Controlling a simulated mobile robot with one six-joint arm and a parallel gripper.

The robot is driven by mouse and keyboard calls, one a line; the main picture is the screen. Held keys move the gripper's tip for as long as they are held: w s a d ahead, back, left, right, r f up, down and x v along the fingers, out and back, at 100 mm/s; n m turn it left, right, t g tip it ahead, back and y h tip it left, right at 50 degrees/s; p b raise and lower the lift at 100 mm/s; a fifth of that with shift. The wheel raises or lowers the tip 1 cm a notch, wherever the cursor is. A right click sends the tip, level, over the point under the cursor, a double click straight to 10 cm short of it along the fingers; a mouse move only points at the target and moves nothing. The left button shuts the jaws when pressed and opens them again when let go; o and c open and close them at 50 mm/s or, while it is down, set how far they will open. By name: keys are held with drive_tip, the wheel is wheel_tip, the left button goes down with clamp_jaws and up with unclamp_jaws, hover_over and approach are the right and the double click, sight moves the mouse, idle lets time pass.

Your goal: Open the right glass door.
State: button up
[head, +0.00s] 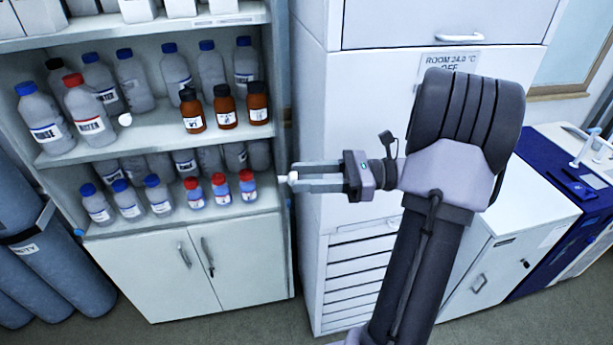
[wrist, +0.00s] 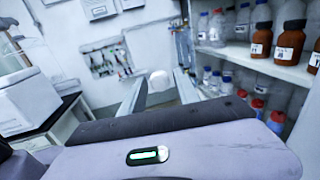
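A shelf cabinet (head: 165,134) full of bottles stands at the left in the head view. Its glass is too clear to make out, so I cannot tell how far the right glass door stands open. A round white knob (head: 125,119) shows before the middle shelf. A second white knob (head: 293,177) shows at my fingertips, by the cabinet's right edge. My gripper (head: 291,176) points left with its fingers apart. In the wrist view a white knob (wrist: 160,80) appears between the fingertips, with gaps on both sides; contact is not visible.
A tall white cabinet (head: 400,50) with drawers stands close behind my arm. Several bottles, including brown ones (head: 226,108), crowd the shelves. Grey cylinders (head: 55,275) stand at the far left. A low white cabinet (head: 500,265) is at the right. Floor is free in front.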

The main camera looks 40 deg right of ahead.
drive_tip(key=shift+o, duration=0.7)
drive_tip(key=p+v, duration=0.5)
drive_tip(key=v, duration=1.2)
drive_tip(key=shift+s+d+p, duration=0.2)
drive_tip(key=shift+p, duration=0.2)
